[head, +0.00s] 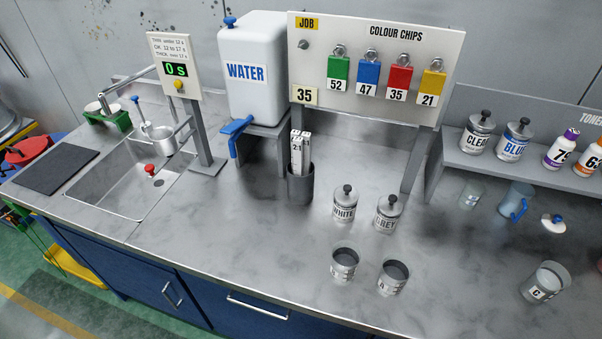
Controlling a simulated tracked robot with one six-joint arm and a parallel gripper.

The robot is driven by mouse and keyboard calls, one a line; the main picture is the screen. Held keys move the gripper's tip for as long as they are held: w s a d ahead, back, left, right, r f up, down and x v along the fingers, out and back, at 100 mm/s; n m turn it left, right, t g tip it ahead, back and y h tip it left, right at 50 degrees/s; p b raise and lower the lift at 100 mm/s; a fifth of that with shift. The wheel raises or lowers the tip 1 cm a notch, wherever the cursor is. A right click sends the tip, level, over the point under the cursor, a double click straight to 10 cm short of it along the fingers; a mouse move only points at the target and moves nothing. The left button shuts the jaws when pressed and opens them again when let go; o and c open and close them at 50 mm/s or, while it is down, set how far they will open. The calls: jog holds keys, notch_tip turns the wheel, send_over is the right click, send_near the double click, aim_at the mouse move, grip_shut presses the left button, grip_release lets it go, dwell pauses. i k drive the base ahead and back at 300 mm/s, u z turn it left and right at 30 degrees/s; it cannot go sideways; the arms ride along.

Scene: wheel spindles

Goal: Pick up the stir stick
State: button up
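Upright white flat sticks (301,150) stand together in a dark cylindrical holder (300,187) on the counter, in front of the water tank. The front one bears dark print that seems to read "2:1". I cannot tell whether one of these is the stir stick, and no other thing in view is plainly marked as one. The lower ends of the sticks are hidden inside the holder. My gripper is not in view.
WHITE (345,205) and GREY (388,214) cans stand right of the holder, with two dark cups (345,262) (393,276) in front. The water tank (262,95) and colour-chip board (390,100) stand behind. The sink (130,185) is left. Counter front-left of the holder is clear.

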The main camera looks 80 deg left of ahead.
aim_at(298, 142)
jog(key=k, duration=1.4)
jog(key=u, duration=2.5)
jog(key=i, duration=0.7)
jog(key=u, duration=0.05)
